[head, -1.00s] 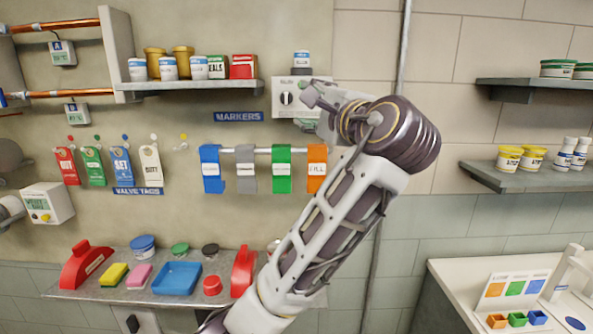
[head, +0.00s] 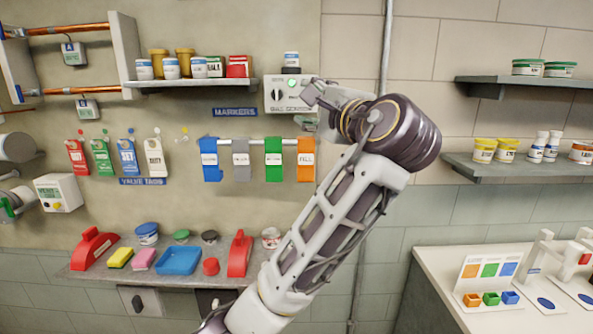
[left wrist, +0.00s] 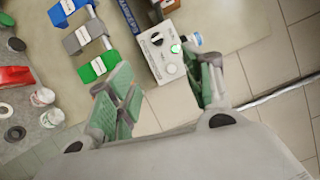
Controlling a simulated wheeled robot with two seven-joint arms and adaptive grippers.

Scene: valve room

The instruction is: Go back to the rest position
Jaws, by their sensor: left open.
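My left gripper (head: 318,105) is raised in front of the wall, at the right side of a grey control box (head: 283,98) with a dial and a lit green lamp. In the left wrist view the gripper (left wrist: 165,82) has its two green-padded fingers spread wide with nothing between them. The control box (left wrist: 157,42) shows beyond the fingers there; contact is not visible. My left arm rises across the middle of the head view and hides part of the wall. My right gripper is not in view.
A rail with blue, grey, green and orange markers (head: 273,160) hangs left of my arm. A shelf (head: 85,273) with a blue tray (head: 178,260) and red holders is below. Wall shelves (head: 480,172) and a white counter (head: 440,270) stand at the right.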

